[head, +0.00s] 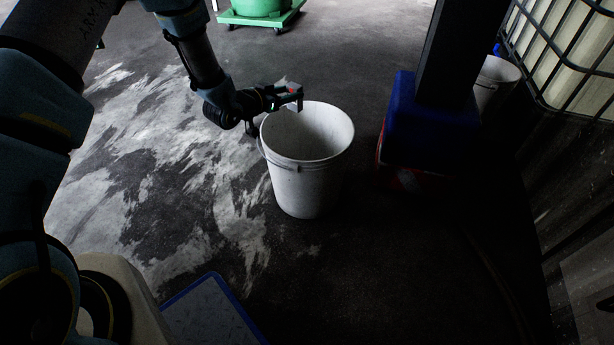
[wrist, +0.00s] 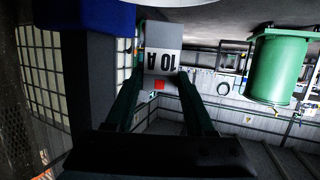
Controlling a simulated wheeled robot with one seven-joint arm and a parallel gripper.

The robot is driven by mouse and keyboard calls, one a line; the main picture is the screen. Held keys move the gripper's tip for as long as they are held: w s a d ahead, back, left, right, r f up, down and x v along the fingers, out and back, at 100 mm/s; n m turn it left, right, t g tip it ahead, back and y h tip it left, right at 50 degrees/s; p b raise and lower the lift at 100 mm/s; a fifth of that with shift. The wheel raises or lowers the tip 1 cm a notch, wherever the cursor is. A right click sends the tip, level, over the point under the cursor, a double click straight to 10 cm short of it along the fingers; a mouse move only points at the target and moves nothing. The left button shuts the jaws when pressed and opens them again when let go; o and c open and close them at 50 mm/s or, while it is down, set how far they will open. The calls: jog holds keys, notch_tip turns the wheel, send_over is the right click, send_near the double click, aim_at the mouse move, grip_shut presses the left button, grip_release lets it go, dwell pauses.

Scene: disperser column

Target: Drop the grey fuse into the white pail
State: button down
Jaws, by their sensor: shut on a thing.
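The white pail (head: 312,190) stands upright on the dark floor in the middle of the head view, its mouth open upward. My gripper (head: 295,96) is above the far left part of its rim. In the wrist view my gripper (wrist: 162,88) is shut on the grey fuse (wrist: 162,60), a small block marked "10 A". One end of the fuse sticks out beyond the fingertips. In the head view the fuse is too small and dark to make out clearly. I cannot tell exactly how high it is above the rim.
A dark column with a blue base (head: 430,115) stands right of the pail. Another white bucket (head: 495,78) and a caged tank (head: 575,50) are farther right. A green drum (head: 258,7) stands on a green dolly at the back. A blue-edged panel (head: 210,315) lies at the front.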

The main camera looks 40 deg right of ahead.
jog(key=s+d+f+m+g+b, duration=0.1)
jog(key=s+d+f+b, duration=0.2)
jog(key=f, duration=0.3)
jog(key=shift+s+d+g+b, duration=0.25)
jog(key=shift+g+b, duration=0.05)
jog(key=shift+b, duration=0.5)
jog(key=shift+r, duration=0.1)
jog(key=shift+c, duration=0.9)
grip_release()
jog(key=shift+a, duration=0.1)
jog(key=p+v, duration=0.2)
jog(key=v, duration=0.8)
jog(key=shift+a, duration=0.3)
